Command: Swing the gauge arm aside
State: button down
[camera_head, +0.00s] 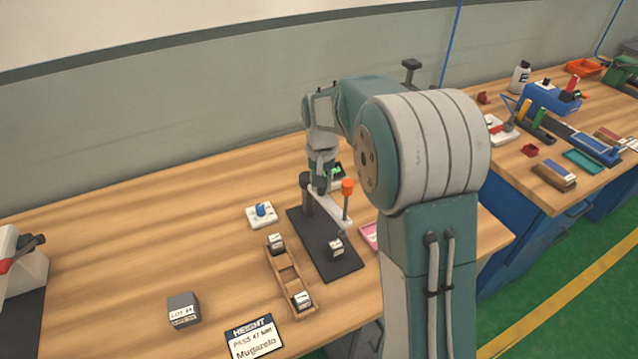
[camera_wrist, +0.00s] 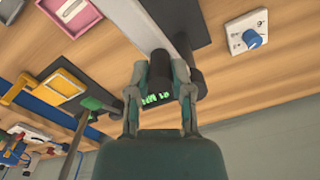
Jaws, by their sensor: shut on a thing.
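The gauge stands on a dark base plate (camera_head: 325,264) on the wooden bench, with a dark post (camera_head: 306,197) at its far end. Its pale gauge arm (camera_head: 332,213) reaches out over the plate, beside an orange-topped rod (camera_head: 347,188). My gripper (camera_head: 321,188) is at the post end of the arm. In the wrist view my gripper (camera_wrist: 160,92) is shut on a dark cylinder (camera_wrist: 159,68) at the end of the pale arm (camera_wrist: 135,25). Green digits show between the fingers. A small labelled block (camera_head: 336,247) sits on the base plate.
A wooden rack (camera_head: 285,276) with labelled blocks lies left of the plate. A white box with a blue knob (camera_head: 261,214) stands behind it. A grey block (camera_head: 184,309) and height card (camera_head: 254,338) are in front. A pink tray (camera_head: 369,236) is at right. The bench's left middle is clear.

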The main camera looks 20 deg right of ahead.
jog(key=w+d+n, duration=0.4)
jog(key=w+n, duration=0.1)
jog(key=n, duration=0.7)
jog(key=shift+d+f+n, duration=0.15)
jog(key=shift+d+n, duration=0.05)
jog(key=shift+n, duration=0.2)
jog(key=shift+w, duration=0.1)
jog(key=c, duration=0.5)
grip_release()
jog(key=shift+c, duration=0.2)
